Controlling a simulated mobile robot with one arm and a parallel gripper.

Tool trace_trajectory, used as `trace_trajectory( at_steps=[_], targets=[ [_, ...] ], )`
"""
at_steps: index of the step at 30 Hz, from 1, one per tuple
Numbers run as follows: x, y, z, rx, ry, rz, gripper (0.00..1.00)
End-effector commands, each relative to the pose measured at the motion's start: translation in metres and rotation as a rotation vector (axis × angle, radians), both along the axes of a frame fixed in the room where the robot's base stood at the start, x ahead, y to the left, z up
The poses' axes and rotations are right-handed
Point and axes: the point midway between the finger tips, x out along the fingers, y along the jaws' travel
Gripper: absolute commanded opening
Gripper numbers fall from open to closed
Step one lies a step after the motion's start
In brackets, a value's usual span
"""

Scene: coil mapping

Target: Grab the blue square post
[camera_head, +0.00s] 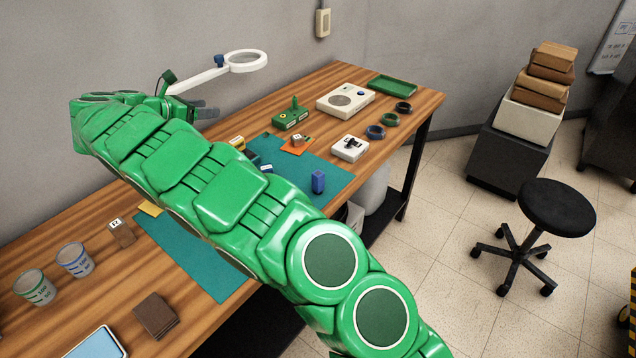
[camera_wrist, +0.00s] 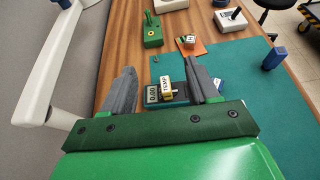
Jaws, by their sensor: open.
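The blue square post (camera_head: 318,182) stands upright on the teal mat (camera_head: 335,172), near the mat's right front edge. It also shows in the wrist view at the right (camera_wrist: 273,59), apart from my gripper. My gripper (camera_wrist: 160,82) is open, its two grey fingers spread with nothing held between them. In the wrist view the post is to the right of the right finger and farther off. In the head view my green arm crosses the table, and the gripper (camera_head: 207,111) shows only in part behind it, near the wall.
A white magnifier lamp (camera_head: 215,72) stands near the wall. A green joystick box (camera_head: 291,115), an orange card with a small block (camera_head: 298,148) and a white switch box (camera_head: 350,148) surround the post's area. Mat around the post is clear.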

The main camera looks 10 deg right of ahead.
Motion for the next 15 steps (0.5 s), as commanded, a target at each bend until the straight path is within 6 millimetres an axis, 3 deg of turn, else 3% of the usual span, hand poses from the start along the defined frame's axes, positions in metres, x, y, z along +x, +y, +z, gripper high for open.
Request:
trace_trajectory(
  at_steps=[8, 11, 15],
  targets=[
    [0.025, -0.059, 0.002, 0.036, -0.012, -0.066, 0.60],
    [0.036, -0.092, 0.003, 0.057, -0.016, -0.099, 0.60],
    [0.051, -0.152, 0.003, 0.101, -0.026, -0.161, 0.60]
  ],
)
